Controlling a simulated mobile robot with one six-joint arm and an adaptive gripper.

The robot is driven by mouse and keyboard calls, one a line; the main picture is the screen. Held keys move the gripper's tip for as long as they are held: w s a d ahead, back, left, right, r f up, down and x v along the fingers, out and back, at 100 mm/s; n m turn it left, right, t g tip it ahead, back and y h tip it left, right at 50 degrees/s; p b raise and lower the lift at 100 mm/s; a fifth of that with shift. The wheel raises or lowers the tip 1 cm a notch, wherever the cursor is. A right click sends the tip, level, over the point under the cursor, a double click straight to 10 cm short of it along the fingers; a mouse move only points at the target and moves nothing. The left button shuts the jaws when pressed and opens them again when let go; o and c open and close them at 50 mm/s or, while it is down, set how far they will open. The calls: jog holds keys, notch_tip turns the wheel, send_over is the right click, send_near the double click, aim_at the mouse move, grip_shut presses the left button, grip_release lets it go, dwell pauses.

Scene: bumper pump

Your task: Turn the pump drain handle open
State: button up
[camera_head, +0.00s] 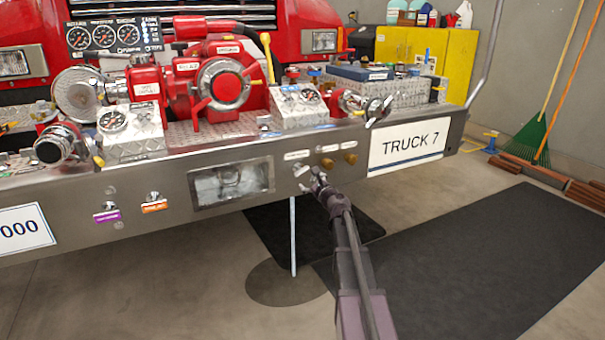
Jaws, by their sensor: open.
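The truck's steel bumper (230,205) spans the view. A small silver handle (300,170) sits on its front under a white label (297,155) too small to read; it appears to be the pump drain handle. My gripper (312,180) is open at this handle, just right of and below it. I cannot tell whether the fingers touch the handle, and they partly hide it. A thin pale stream (293,238), like water, runs straight down from under the bumper below the handle. It meets a dark round patch (284,284) on the floor.
Two brass knobs (327,163) (350,158) sit close to the right of the handle, near the "TRUCK 7" plate (408,149). Purple-tagged (107,213) and orange-tagged (154,203) controls are to the left. A red pump (205,80) stands above. Dark mats (480,270) cover the floor right.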

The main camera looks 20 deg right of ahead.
aim_at(303, 173)
jog(key=shift+w+a, duration=0.15)
jog(key=shift+w, duration=3.4)
jog(key=c, duration=0.8)
